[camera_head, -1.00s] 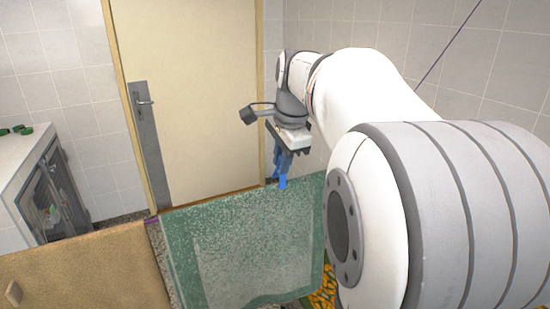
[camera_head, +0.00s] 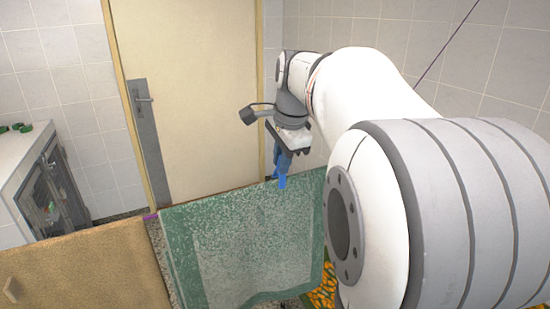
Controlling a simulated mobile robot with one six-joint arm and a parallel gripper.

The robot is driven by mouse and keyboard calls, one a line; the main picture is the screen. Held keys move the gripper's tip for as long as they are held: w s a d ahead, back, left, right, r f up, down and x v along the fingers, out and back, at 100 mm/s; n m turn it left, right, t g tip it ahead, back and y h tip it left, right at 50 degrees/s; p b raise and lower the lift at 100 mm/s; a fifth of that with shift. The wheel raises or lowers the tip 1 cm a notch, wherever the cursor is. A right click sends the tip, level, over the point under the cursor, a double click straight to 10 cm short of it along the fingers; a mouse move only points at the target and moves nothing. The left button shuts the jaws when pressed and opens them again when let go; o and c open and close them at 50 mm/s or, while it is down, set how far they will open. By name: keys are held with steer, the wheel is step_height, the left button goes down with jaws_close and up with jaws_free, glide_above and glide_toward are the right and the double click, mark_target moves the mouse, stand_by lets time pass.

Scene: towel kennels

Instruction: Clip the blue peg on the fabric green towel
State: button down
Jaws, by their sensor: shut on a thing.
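The green fabric towel (camera_head: 235,240) hangs in front of me, with a paler speckled middle and a darker green border. My gripper (camera_head: 284,168) is above the towel's top edge, right of its middle, pointing down. It is shut on the blue peg (camera_head: 282,181), whose lower end shows below the fingers. The peg's lower tip overlaps the towel's top edge in the picture. I cannot tell whether it touches or straddles the fabric. The fingertips are small and partly hidden behind the peg and the wrist.
A tan panel (camera_head: 80,265) stands left of the towel. A cabinet (camera_head: 45,185) with green items on top (camera_head: 18,127) is at the far left. A door (camera_head: 190,100) is behind. An orange and green patterned cloth (camera_head: 322,290) shows at the lower right.

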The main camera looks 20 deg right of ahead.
steer(key=shift+f, duration=0.1)
stand_by(0.3)
steer(key=shift+f+b, duration=0.35)
steer(key=shift+f, duration=0.05)
steer(key=c, duration=0.8)
jaws_free()
steer(key=shift+r, duration=0.15)
step_height(320, 180, up, 8)
steer(key=p, duration=0.6)
steer(key=shift+p, duration=0.4)
